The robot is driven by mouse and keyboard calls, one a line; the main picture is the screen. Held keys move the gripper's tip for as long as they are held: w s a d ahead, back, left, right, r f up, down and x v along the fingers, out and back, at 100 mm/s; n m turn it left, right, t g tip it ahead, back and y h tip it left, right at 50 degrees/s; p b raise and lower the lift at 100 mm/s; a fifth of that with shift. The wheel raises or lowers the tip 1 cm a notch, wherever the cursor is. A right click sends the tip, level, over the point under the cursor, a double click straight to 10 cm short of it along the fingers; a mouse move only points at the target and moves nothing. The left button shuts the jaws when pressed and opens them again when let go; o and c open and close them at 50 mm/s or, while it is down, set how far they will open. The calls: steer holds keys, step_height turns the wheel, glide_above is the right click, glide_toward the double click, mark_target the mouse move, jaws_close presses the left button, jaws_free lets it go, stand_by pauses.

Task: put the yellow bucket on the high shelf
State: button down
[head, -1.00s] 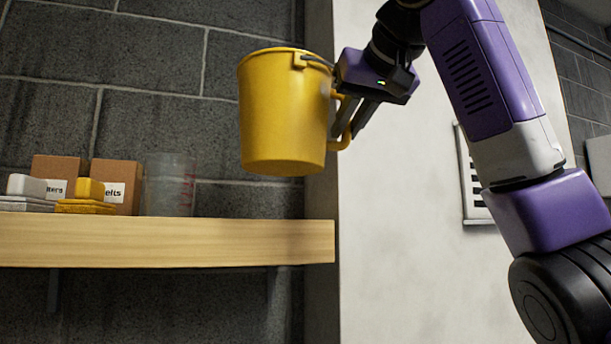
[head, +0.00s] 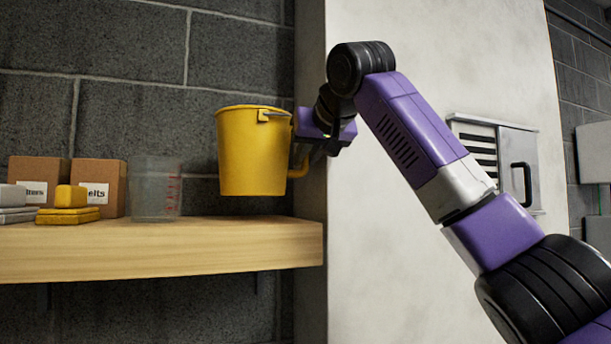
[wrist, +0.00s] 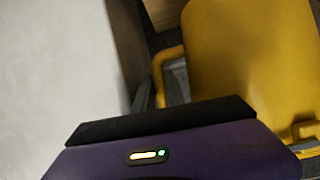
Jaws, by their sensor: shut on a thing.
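The yellow bucket (head: 252,152) is upright in the head view, above the right part of the wooden shelf (head: 160,250). A small gap seems to show between its bottom and the shelf top. The fingers are partly hidden in the head view. In the wrist view the bucket (wrist: 255,60) fills the right side, with its handle (wrist: 168,62) by my fingers.
On the shelf's left stand two labelled cardboard boxes (head: 100,188), yellow pads (head: 68,205), grey pads (head: 14,205) and a clear measuring container (head: 156,190) close to the bucket's left. A pale wall (head: 400,260) rises right of the shelf end.

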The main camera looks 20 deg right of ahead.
mark_target(307, 174)
steer(key=shift+f+p, duration=0.45)
steer(key=shift+f, duration=1.5)
steer(key=shift+w+f, duration=0.15)
steer(key=shift+f, duration=0.3)
steer(key=c, duration=1.7)
jaws_free()
